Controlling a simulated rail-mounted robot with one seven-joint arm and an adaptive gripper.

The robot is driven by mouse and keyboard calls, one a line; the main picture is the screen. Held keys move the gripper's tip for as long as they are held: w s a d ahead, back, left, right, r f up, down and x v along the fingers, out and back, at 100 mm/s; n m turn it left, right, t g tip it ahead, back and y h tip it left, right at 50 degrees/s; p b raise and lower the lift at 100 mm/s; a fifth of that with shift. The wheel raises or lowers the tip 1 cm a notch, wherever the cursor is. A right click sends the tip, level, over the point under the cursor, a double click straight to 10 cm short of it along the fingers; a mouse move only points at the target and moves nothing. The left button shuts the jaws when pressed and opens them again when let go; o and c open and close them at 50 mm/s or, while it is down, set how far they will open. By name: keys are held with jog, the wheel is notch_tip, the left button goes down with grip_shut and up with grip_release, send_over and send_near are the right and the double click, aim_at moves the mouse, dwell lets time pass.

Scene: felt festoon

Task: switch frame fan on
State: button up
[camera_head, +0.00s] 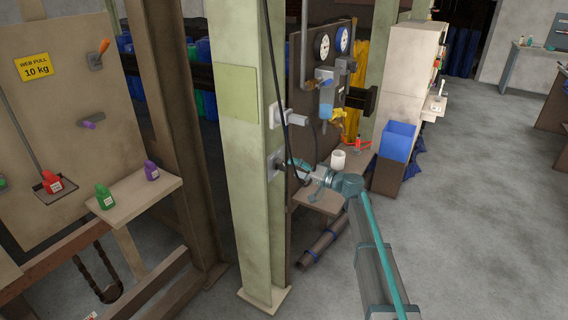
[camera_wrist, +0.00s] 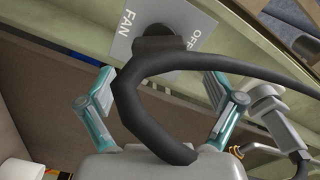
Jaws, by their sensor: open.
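The fan switch shows in the wrist view as a grey plate (camera_wrist: 125,42) marked FAN and OFF, with a dark round knob (camera_wrist: 158,42). In the head view the switch plate (camera_head: 273,164) is on the pale green post (camera_head: 240,170). My gripper (camera_wrist: 160,76) is open, its teal fingers apart on either side below the knob and pointing at the plate. It shows in the head view (camera_head: 290,164) close to the post. I see no finger touching the knob. A thick black cable (camera_wrist: 135,105) passes between the fingers and partly hides the knob's lower side.
A white socket box (camera_head: 273,116) is on the post above the switch, with the black cable hanging beside it. A grey fitting (camera_wrist: 270,105) is right of my fingers. A gauge panel (camera_head: 325,75) and a bench with a white cup (camera_head: 338,160) stand behind.

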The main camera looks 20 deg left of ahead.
aim_at(284, 164)
jog(key=shift+p+x, duration=0.45)
jog(key=shift+x, duration=2.05)
jog(key=c, duration=1.1)
